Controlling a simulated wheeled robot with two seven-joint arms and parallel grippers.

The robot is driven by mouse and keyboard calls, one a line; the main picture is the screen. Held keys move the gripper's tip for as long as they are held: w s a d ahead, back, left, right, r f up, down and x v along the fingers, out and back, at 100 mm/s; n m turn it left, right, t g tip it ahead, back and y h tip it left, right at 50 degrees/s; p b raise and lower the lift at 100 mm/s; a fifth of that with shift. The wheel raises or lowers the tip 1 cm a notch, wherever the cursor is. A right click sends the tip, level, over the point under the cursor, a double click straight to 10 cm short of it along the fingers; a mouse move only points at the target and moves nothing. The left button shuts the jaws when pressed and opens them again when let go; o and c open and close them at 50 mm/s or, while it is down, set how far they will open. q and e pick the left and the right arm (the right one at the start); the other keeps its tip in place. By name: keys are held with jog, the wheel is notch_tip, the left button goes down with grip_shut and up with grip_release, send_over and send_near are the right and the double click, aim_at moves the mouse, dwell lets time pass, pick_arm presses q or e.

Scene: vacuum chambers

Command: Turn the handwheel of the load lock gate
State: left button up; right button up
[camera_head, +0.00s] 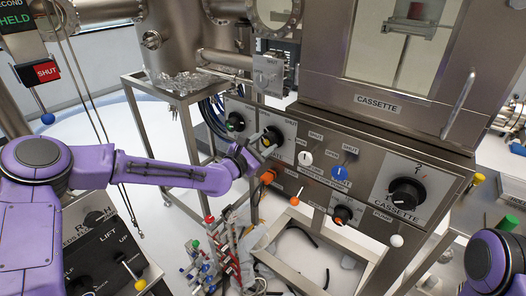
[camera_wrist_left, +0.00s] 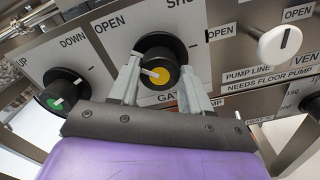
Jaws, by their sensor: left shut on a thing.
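In the head view the knob (camera_head: 272,135) sits on the front panel, partly behind my gripper. My left gripper (camera_wrist_left: 160,82) is shut on the knob, one finger on each side of it. In the head view the left gripper (camera_head: 260,147) reaches the panel from the left. My right gripper is out of view; only part of that arm shows at the lower right.
A green-capped knob (camera_wrist_left: 55,98) marked UP and DOWN is left of the gate knob. A white knob (camera_wrist_left: 279,44) for the pump line is to its right. A blue lever (camera_head: 340,172) and a large black cassette knob (camera_head: 407,194) are farther right. Small coloured-handled valves (camera_head: 207,262) stand below.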

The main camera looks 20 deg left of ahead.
pick_arm(q)
jog(key=n+b, duration=0.5)
jog(key=shift+f, duration=0.35)
jog(key=shift+r+n+b, duration=0.25)
jog(key=shift+n+b, duration=0.85)
jog(key=shift+b, duration=0.25)
jog(key=o, duration=1.1)
jog(key=shift+c, duration=0.2)
jog(key=shift+a, duration=0.1)
